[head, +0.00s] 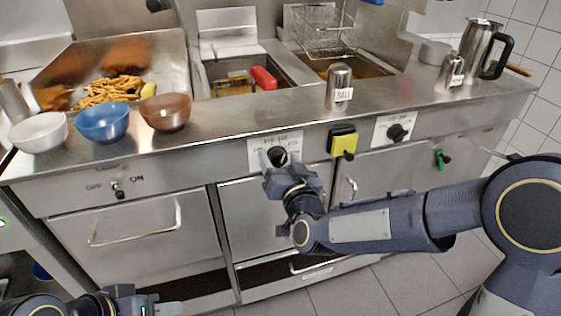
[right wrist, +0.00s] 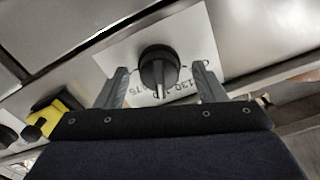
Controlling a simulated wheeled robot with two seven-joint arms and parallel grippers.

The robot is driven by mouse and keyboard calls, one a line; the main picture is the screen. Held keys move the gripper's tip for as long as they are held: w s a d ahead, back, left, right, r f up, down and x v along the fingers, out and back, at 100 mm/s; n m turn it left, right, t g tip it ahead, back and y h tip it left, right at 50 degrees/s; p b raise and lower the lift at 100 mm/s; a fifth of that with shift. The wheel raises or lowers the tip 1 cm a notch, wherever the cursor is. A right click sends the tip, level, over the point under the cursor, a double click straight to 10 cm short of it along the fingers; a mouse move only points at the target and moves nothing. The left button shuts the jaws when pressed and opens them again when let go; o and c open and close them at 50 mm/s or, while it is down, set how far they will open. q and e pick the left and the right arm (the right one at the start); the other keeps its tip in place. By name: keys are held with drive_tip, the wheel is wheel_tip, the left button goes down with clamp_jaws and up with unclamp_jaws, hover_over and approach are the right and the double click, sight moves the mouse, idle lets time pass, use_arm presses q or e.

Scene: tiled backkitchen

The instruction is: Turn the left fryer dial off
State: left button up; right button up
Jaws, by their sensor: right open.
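The left fryer dial (head: 277,155) is a round black knob on a pale printed plate (head: 256,148) on the counter's front. In the right wrist view the dial (right wrist: 158,66) has its grip ridge pointing towards the bottom of the picture, near printed numbers. My right gripper (head: 278,164) is open in front of it. In the right wrist view its fingers (right wrist: 161,84) stand on either side of the dial, with gaps on both sides. I cannot tell how deep they reach around it. My left gripper (head: 160,306) is low at the bottom left, away from the dial.
A yellow switch box (head: 343,143) and the right dial (head: 397,132) are to the right on the same front. An OFF/ON switch (head: 117,189) is at left. Bowls, fries, a labelled shaker (head: 339,88) and a steel jug (head: 480,50) stand on the counter above.

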drive_tip(key=shift+w, duration=0.15)
drive_tip(key=c, duration=0.9)
drive_tip(key=shift+c, duration=0.2)
drive_tip(key=n, duration=0.3)
drive_tip(key=shift+a+n, duration=0.1)
drive_tip(key=shift+n, duration=0.3)
drive_tip(key=n, duration=0.3)
drive_tip(key=shift+n, duration=0.3)
drive_tip(key=n, duration=0.4)
drive_tip(key=shift+a, duration=0.1)
drive_tip(key=shift+n+p, duration=0.65)
drive_tip(key=shift+n, duration=1.55)
drive_tip(key=shift+f, duration=0.1)
